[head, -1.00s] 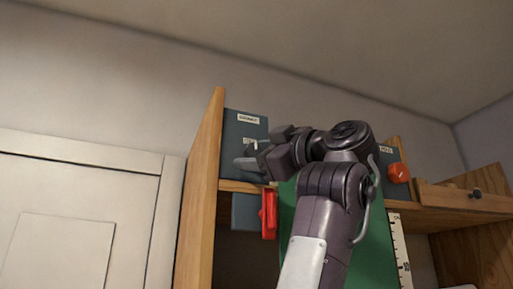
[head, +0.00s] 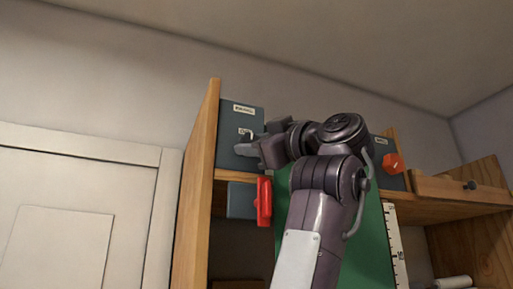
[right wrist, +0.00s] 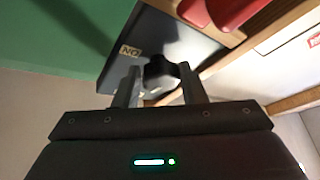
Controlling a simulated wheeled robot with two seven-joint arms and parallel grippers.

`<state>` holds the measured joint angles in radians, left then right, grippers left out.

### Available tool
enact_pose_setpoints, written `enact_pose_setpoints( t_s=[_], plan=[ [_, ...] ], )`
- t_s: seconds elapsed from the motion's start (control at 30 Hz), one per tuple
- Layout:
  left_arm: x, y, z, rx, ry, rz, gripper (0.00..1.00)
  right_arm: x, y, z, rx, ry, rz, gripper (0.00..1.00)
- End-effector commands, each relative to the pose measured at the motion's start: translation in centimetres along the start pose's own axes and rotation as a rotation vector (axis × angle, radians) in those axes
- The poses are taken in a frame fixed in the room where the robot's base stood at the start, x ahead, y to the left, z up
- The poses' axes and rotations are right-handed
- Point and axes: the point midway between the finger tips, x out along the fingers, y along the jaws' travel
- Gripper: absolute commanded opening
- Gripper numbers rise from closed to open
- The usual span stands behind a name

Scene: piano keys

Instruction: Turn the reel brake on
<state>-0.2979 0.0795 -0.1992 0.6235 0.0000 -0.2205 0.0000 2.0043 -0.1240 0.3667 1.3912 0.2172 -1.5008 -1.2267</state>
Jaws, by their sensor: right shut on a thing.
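A dark grey panel (head: 234,160) with pale labels stands at the left end of the wooden shelf. My right gripper (head: 244,146) is at the lower part of this panel. In the right wrist view, my right gripper (right wrist: 160,82) is shut on a dark knob (right wrist: 158,70), with one finger on each side of it. An "ON" label (right wrist: 130,50) shows upside down on the panel beside the knob. The gripper and arm hide the knob in the head view. My left gripper is in neither view.
A red handle (head: 264,203) on a grey box (head: 241,200) hangs under the shelf. An orange-red knob (head: 393,163) sits on another grey panel to the right. A green board (head: 375,245) is behind my arm. A wooden upright (head: 197,180) borders the panel on the left.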

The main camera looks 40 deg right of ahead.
Motion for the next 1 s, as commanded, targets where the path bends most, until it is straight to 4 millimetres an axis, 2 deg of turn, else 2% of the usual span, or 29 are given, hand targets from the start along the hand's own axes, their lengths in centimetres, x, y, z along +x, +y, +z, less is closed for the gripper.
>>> enact_pose_setpoints(
  t_s=[0.1,0.4,1.0],
  plan=[
    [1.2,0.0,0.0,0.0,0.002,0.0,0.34,-0.1,-0.3,0.2,0.072,0.01,0.044,0.15],
    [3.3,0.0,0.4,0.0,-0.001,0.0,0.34,-0.1,-0.5,0.2,0.314,0.038,0.177,0.15],
    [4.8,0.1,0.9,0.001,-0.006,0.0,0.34,0.0,-0.7,-0.4,0.814,0.1,0.447,0.15]
  ],
)
